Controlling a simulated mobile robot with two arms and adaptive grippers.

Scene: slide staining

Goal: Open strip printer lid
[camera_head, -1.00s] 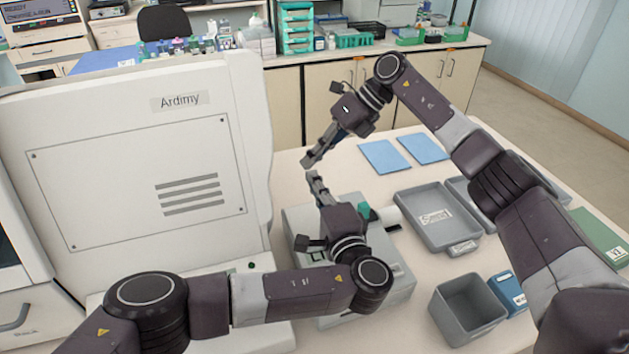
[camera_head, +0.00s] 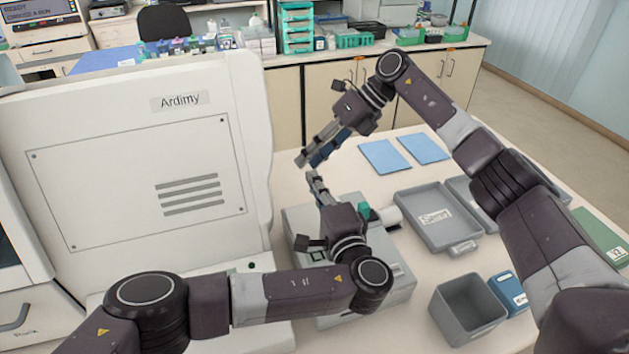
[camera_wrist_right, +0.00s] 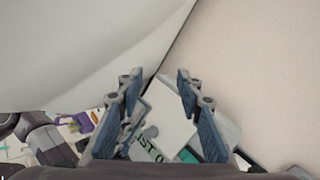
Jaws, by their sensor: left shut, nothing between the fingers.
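The strip printer (camera_head: 296,221) is a light grey box on the bench, partly hidden by my left arm. A teal part and a short white cylinder show on its top. I cannot clearly make out its lid. My left gripper (camera_head: 312,176) is shut and empty, pointing up above the printer's back edge. My right gripper (camera_head: 309,159) is open and empty, just above and behind the left one. In the right wrist view its fingers (camera_wrist_right: 156,85) are apart, with a pale block bearing dark lettering seen beyond and between them.
A large white machine (camera_head: 90,120) marked "Ardimy" stands close on the left. A grey tray (camera_head: 425,205), a grey open bin (camera_head: 470,308) and a blue box (camera_head: 510,293) are on the right. Blue sheets (camera_head: 384,156) lie at the back of the bench.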

